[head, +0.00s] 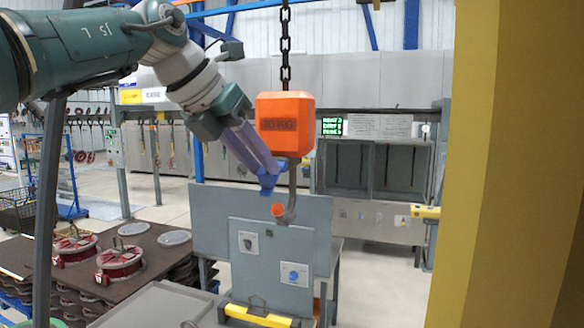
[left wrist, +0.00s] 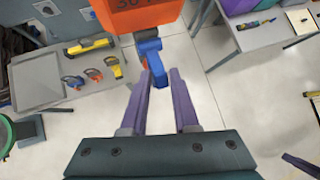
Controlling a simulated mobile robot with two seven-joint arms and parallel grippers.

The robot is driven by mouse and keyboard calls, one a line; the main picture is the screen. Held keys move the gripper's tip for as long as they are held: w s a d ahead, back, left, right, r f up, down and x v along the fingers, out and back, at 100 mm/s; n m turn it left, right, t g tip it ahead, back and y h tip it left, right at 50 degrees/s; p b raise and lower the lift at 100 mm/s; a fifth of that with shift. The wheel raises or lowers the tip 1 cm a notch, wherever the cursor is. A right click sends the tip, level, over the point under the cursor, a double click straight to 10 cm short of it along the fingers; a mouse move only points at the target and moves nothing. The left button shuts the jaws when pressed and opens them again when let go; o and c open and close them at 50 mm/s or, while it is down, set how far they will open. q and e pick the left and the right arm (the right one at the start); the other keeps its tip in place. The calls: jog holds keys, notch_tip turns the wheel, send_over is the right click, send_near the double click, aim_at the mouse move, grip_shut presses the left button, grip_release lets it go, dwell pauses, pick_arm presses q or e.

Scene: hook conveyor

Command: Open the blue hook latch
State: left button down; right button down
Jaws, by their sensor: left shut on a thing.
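An orange hook block (head: 285,125) marked "30 KG" hangs from a dark chain. A grey hook (head: 291,195) with an orange tip hangs below it. The blue latch (head: 268,182) is at the hook's left side; in the left wrist view it shows below the orange block (left wrist: 151,58). The fingertips hide part of the latch. A purple strip at the lower right of the left wrist view looks like a finger of my right gripper (left wrist: 300,165); its state does not show.
A grey panel (head: 262,270) with a yellow-handled tool (head: 258,316) stands below the hook. A table with red round parts (head: 120,262) is at the left. A wide yellow post (head: 480,160) fills the right side. The air around the hook is clear.

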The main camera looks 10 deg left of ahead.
pick_arm(q)
jog(key=shift+d+r, duration=0.3)
jog(key=shift+d, duration=0.05)
